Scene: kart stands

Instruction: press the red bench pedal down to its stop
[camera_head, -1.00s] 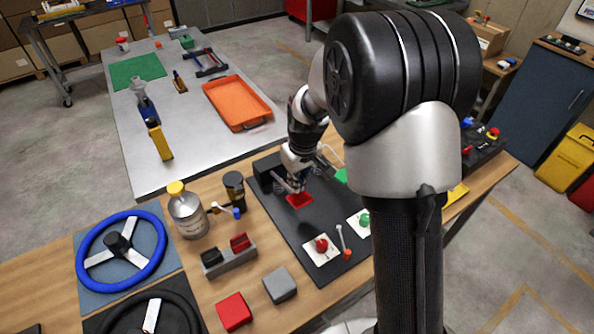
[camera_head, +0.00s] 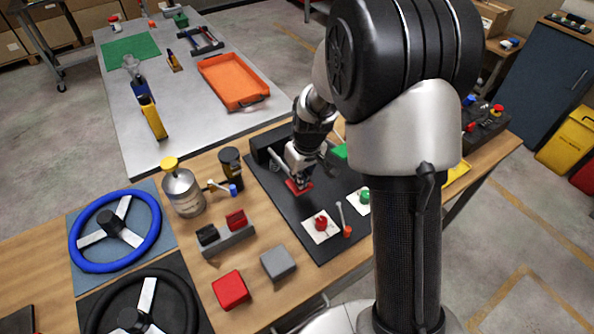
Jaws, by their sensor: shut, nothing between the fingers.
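The red bench pedal (camera_head: 293,187) lies on the black mat (camera_head: 268,200) at the middle of the wooden bench, in front of a dark block. My gripper (camera_head: 301,184) is shut and points down at the pedal, with its tips over the pedal's red plate. The tips appear to be on or very close to the plate; I cannot tell whether they touch. The gripper hides part of the plate, and how far the pedal is pressed cannot be read from this view.
A red mushroom button (camera_head: 321,223), a green button (camera_head: 364,195) and an orange-tipped lever (camera_head: 347,231) stand close by on the mat. A twin rocker block (camera_head: 228,235), red pad (camera_head: 230,290), grey pad (camera_head: 278,263) and silver bottle (camera_head: 183,190) are left.

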